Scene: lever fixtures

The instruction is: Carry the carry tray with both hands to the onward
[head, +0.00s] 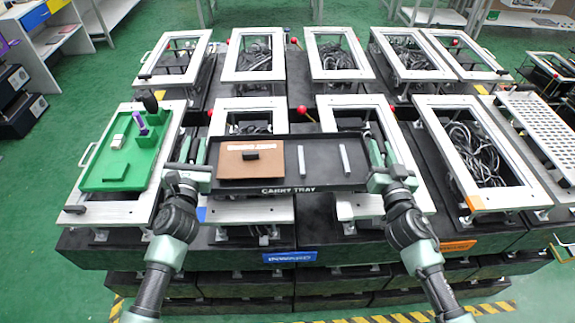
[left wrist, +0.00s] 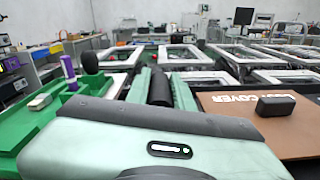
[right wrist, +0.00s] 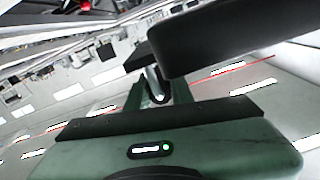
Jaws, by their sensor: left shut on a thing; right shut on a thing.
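The black carry tray (head: 323,176), lettered "CARRY TRAY" on its front, is held roughly level above the white-framed fixtures. It carries a brown board (head: 236,172) with a small black block (head: 251,154), and two pale bars (head: 302,159) to the right. My left gripper (head: 193,152) is shut at the tray's left end; the left wrist view shows its fingers (left wrist: 160,88) around a dark handle. My right gripper (head: 381,153) is shut at the right end. In the right wrist view its fingers (right wrist: 158,92) are partly hidden by a dark edge.
White frames (head: 470,205) with cables stand right and behind, some with red-knobbed levers (head: 301,110). A blue label (head: 290,257), hard to read, and an orange label (head: 457,246) mark the bench front. Green floor lies around.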

